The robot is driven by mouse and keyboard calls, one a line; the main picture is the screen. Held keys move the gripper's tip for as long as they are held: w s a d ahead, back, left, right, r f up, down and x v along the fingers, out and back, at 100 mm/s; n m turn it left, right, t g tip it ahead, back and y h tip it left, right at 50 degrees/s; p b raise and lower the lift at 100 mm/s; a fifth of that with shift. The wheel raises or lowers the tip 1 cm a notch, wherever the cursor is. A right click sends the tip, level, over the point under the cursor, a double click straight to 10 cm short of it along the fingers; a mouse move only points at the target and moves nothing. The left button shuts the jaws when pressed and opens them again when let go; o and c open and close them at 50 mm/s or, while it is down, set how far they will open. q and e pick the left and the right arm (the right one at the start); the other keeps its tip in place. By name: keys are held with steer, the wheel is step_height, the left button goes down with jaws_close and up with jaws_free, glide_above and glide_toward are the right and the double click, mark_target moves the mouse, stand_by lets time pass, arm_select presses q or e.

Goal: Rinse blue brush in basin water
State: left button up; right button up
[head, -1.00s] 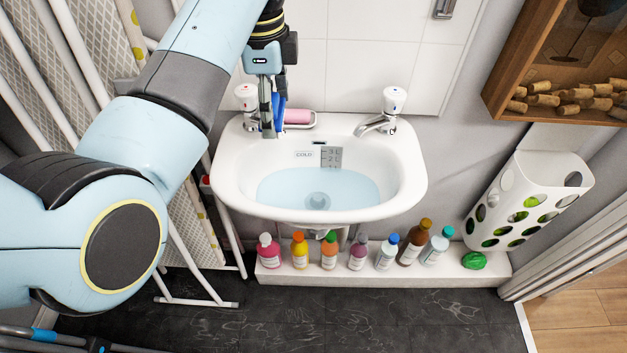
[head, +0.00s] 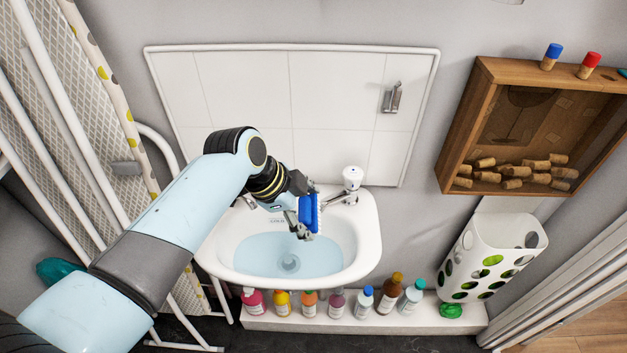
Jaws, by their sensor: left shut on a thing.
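My left gripper (head: 299,226) is shut on the blue brush (head: 308,212). The brush is blue with a pale bristle side facing right. Gripper and brush appear in front of the basin's back right part, above the water; I cannot tell the exact height. The white basin (head: 367,240) holds pale blue water (head: 262,256) with a round drain visible at the bottom. My left arm covers the basin's back left part, including most of the left tap. My right gripper is not in view.
A chrome tap with a white knob (head: 352,178) stands at the basin's back right. Several bottles (head: 364,302) line the ledge below. A wooden box with corks (head: 452,140) and a white holed holder (head: 470,262) are on the right. Folded racks (head: 60,120) stand left.

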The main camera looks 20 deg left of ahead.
arm_select(q)
steer(key=shift+f, duration=0.35)
steer(key=shift+f+b, duration=0.35)
steer(key=shift+b, duration=0.25)
step_height(320, 180, down, 17)
steer(key=b, duration=1.4)
steer(key=shift+f, duration=0.15)
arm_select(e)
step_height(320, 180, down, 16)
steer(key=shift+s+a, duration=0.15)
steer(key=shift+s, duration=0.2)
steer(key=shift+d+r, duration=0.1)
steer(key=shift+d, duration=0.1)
